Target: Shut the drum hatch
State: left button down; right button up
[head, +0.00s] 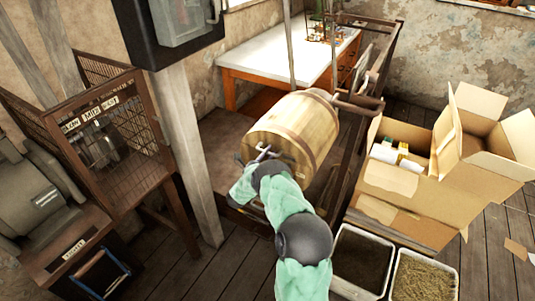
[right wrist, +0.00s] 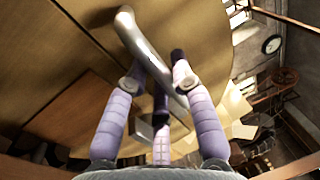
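The wooden drum (head: 312,122) is a banded barrel lying in a metal frame, its flat round end facing me. That end fills much of the right wrist view as wooden boards (right wrist: 50,60). A curved metal handle (right wrist: 145,45) stands out from the boards. My right gripper (head: 262,154) is at this end of the drum. In the right wrist view its fingers (right wrist: 156,72) lie around the handle, tips close to it; whether they clamp it is unclear. The hatch's edges and position are hard to make out behind my gripper. My left gripper is out of view.
An open cardboard box (head: 400,205) stands right of the drum, with two bins, one of dark (head: 362,258) and one of pale material (head: 425,278), in front. A post (head: 190,150) and a mesh cage (head: 130,150) stand left. A white-topped table (head: 275,58) is behind.

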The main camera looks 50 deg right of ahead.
jog(key=shift+o, duration=1)
jog(key=shift+f, duration=0.25)
jog(key=shift+r, duration=0.1)
jog(key=shift+a, duration=0.1)
jog(key=v, duration=1.2)
